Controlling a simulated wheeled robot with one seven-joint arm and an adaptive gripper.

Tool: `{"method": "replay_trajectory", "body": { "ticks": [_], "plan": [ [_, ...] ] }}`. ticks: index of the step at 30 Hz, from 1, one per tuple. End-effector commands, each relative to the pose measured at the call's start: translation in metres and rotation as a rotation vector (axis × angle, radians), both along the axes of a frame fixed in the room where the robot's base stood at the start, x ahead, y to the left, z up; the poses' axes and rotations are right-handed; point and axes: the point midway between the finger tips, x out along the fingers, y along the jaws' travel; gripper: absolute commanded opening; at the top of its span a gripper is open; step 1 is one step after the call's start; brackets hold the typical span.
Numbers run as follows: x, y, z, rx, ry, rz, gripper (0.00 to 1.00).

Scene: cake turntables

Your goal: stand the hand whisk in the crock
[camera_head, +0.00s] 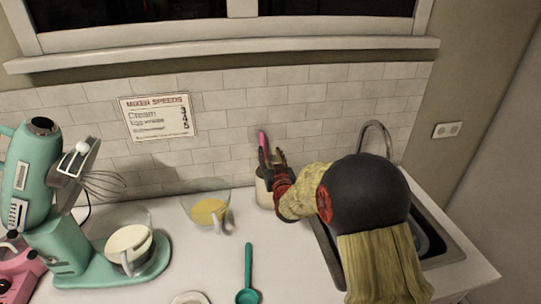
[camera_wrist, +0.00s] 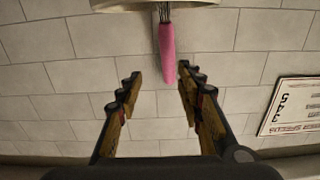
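The hand whisk's pink handle (camera_head: 262,141) rises upright from the pale crock (camera_head: 263,195) by the tiled wall. In the wrist view the pink handle (camera_wrist: 168,58) hangs from wires at the crock's rim (camera_wrist: 188,4), as that view is upside down. The wires run to the rim; their lower part is hidden. My gripper (camera_head: 271,157) is at the crock in the head view and partly covers it. In the wrist view my gripper (camera_wrist: 158,77) is open, with the handle's free end between the fingertips in the picture and clear space on both sides.
A green stand mixer (camera_head: 45,200) with a bowl stands at left. A glass bowl of yellow stuff (camera_head: 208,210) is left of the crock. A teal spoon (camera_head: 248,275) lies in front. The sink (camera_head: 440,245) is at right. A speed sign (camera_head: 158,117) hangs on the wall.

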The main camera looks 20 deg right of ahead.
Motion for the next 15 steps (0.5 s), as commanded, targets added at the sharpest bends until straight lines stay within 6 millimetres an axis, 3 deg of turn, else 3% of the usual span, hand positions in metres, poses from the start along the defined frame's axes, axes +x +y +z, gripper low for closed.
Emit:
{"method": "replay_trajectory", "body": {
  "ticks": [9, 15],
  "plan": [
    [-0.003, 0.001, 0.0, 0.0, 0.001, 0.0, 0.38],
    [-0.027, 0.005, 0.0, 0.0, 0.001, 0.0, 0.38]
  ]
}}
